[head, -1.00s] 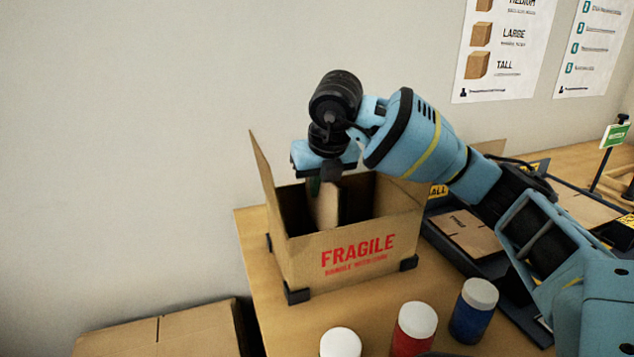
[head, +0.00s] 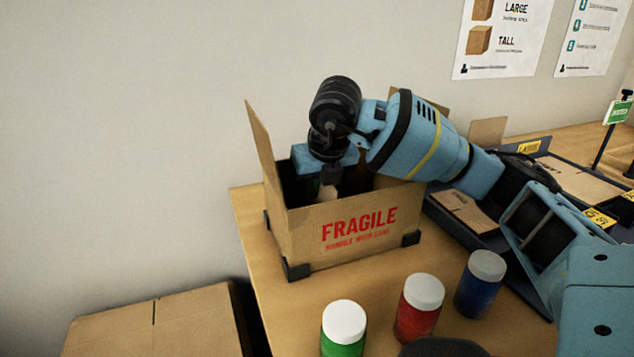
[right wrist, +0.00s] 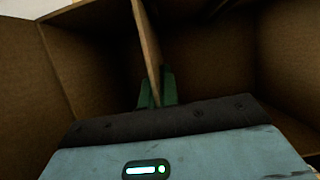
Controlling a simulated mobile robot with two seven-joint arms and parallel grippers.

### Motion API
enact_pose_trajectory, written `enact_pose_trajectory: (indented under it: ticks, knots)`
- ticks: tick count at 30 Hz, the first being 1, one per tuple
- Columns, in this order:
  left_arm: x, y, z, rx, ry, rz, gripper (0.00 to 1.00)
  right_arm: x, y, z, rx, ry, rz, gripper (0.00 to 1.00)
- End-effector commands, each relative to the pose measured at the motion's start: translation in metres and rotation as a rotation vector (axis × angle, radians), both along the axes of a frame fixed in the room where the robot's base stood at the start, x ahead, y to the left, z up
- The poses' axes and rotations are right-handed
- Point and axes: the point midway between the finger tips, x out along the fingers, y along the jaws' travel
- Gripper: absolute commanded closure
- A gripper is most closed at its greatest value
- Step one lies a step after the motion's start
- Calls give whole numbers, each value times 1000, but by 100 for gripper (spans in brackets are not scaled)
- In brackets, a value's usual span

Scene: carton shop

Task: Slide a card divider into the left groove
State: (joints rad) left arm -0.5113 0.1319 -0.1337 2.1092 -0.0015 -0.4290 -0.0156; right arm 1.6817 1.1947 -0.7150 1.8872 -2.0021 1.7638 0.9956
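An open cardboard carton (head: 360,248) marked FRAGILE stands on the table in the head view, its left flap upright. My right gripper (head: 327,184) is down inside the carton's mouth. In the right wrist view its green fingers (right wrist: 157,88) are shut on a card divider (right wrist: 148,42), which stands on edge between the carton walls. Only a small bit of the divider (head: 327,194) shows in the head view. The divider's lower edge and the grooves are hidden or too dark to make out. My left gripper is not in view.
Dark trays with flat cardboard (head: 465,215) lie to the right. Another carton (head: 155,325) is at lower left, below the table edge.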

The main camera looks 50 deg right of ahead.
Motion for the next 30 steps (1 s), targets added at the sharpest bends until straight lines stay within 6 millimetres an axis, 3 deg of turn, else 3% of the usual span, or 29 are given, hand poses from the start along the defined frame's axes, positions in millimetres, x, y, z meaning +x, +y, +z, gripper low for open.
enact_pose_trajectory:
  ticks: [13,19,30]
  knots:
    - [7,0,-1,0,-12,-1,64,0,0,-3,0,-1,0,100]
    - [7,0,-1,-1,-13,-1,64,0,0,-3,0,-1,0,72]
    - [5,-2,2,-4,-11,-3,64,-2,1,4,1,-3,1,72]
